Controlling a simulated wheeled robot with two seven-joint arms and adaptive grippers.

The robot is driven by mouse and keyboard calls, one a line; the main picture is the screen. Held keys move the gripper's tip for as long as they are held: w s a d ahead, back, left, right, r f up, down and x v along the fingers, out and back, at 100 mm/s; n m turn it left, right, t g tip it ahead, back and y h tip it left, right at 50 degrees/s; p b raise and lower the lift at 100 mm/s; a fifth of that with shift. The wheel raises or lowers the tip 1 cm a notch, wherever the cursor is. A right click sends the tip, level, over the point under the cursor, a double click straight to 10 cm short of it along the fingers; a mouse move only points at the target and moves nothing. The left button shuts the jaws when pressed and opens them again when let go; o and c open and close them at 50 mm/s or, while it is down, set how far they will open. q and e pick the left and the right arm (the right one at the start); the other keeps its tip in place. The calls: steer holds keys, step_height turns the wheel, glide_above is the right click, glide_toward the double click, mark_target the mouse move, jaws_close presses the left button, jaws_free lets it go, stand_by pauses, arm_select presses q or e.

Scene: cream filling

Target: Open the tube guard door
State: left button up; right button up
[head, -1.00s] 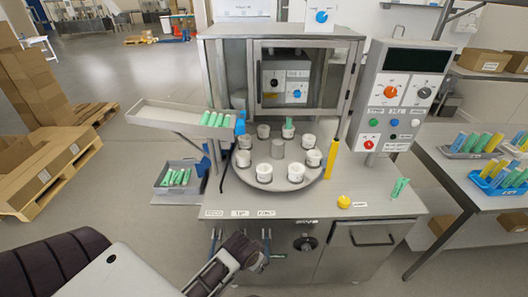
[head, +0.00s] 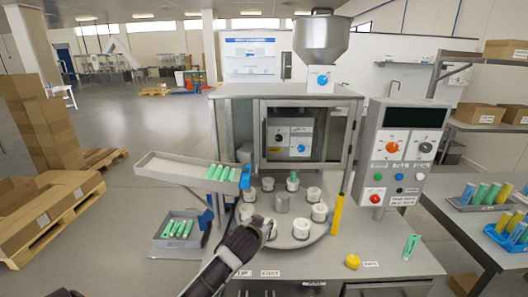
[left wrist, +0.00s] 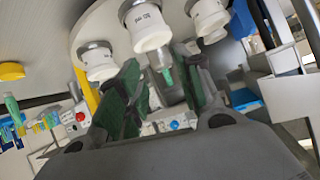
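The guard door (head: 303,133) is a metal-framed clear panel on the front of the machine cabinet, above the turntable (head: 318,238). It looks shut in the head view, though its latch is too small to tell. My left gripper (head: 266,226) is at the turntable's front left, lower than the door and apart from it. In the left wrist view its two green-padded fingers (left wrist: 166,88) are spread with nothing held between them. White tube holders (left wrist: 147,25) show beyond the fingers, with a green tube (left wrist: 167,76) behind. My right gripper is out of view.
A sloped tray of green tubes (head: 220,173) stands left of the turntable. A yellow post (head: 338,213) rises at its right, near the control panel (head: 402,150). A yellow button (head: 352,261) and a standing green tube (head: 411,245) are on the front right worktop.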

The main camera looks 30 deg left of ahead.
arm_select(q)
steer(key=w+a+r+n+t+y, duration=0.1)
steer(key=w+a+r+t, duration=0.1)
steer(key=r, duration=0.4)
steer(key=w+a+r+t+y, duration=0.1)
steer(key=w+a+r, duration=0.15)
steer(key=r, duration=0.45)
steer(key=n+t, duration=0.1)
steer(key=t, duration=0.2)
glide_toward(264, 140)
steer(key=v, duration=0.3)
steer(key=shift+d+y, duration=0.25)
steer(key=shift+y, duration=0.15)
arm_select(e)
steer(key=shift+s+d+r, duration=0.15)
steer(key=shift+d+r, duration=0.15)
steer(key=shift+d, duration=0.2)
arm_select(q)
steer(key=shift+w+p, duration=0.15)
steer(key=shift+p, duration=0.15)
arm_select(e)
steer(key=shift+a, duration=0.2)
arm_select(q)
steer(key=shift+p+x, duration=1.15)
steer(key=shift+x, duration=3.05)
steer(key=shift+p+x, duration=0.5)
steer(key=shift+x, duration=2.1)
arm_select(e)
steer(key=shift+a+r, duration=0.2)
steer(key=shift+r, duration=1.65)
